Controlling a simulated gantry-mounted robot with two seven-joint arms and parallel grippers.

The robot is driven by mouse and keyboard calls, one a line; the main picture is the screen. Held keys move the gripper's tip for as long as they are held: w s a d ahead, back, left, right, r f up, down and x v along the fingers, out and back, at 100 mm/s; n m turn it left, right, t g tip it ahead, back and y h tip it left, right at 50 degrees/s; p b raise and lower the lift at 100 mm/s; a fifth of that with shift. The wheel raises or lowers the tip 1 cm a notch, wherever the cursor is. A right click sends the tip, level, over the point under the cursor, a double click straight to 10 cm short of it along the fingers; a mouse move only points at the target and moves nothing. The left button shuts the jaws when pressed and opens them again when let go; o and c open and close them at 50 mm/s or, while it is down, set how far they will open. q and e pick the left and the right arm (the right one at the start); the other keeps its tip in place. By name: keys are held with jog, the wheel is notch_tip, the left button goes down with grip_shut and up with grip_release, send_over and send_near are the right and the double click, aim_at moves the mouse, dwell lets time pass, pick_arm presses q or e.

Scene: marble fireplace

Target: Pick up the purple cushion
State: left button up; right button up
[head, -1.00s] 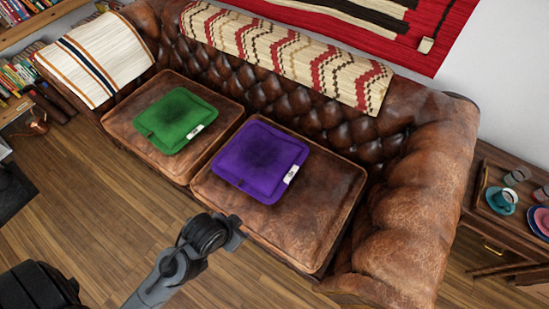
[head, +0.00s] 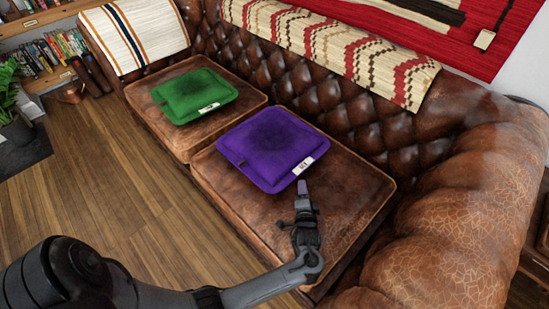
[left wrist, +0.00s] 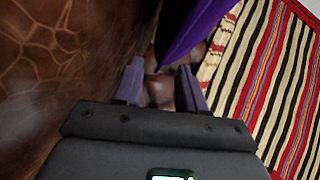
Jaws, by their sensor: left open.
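The purple cushion (head: 265,150) lies flat on the right brown leather seat of the sofa, with a white tag at its right corner. My left gripper (head: 302,188) is over the same seat, just in front of that tagged corner. In the left wrist view the two fingers (left wrist: 160,75) are apart with nothing between them. My right gripper is not in view.
A green cushion (head: 194,95) lies on the left seat. The tufted backrest with a patterned throw (head: 335,45) stands behind, and a rolled armrest (head: 440,235) is on the right. The wooden floor (head: 110,170) in front is clear.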

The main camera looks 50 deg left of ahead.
aim_at(302, 172)
pick_arm(q)
jog(key=y, duration=0.1)
jog(key=m+y+b, duration=0.2)
jog(key=shift+w+a+f, duration=0.1)
jog(key=shift+w+f, duration=0.2)
jog(key=shift+w, duration=0.05)
jog(key=shift+w+a+b, duration=0.45)
jog(key=shift+a+b, duration=0.15)
jog(key=shift+b, duration=0.1)
jog(key=shift+w+a+r, duration=0.1)
jog(key=shift+w+a, duration=0.2)
jog(key=shift+a, duration=0.2)
jog(key=shift+w+a+b, duration=0.4)
jog(key=shift+a+b, duration=0.05)
jog(key=shift+b, duration=0.2)
jog(key=b+x, duration=0.1)
jog(key=x, duration=0.2)
jog(key=shift+b, duration=0.4)
jog(key=shift+w+a, duration=0.2)
jog(key=shift+a, duration=0.1)
jog(key=shift+s+d, duration=0.1)
jog(key=shift+d, duration=0.1)
jog(key=c, duration=0.4)
grip_shut()
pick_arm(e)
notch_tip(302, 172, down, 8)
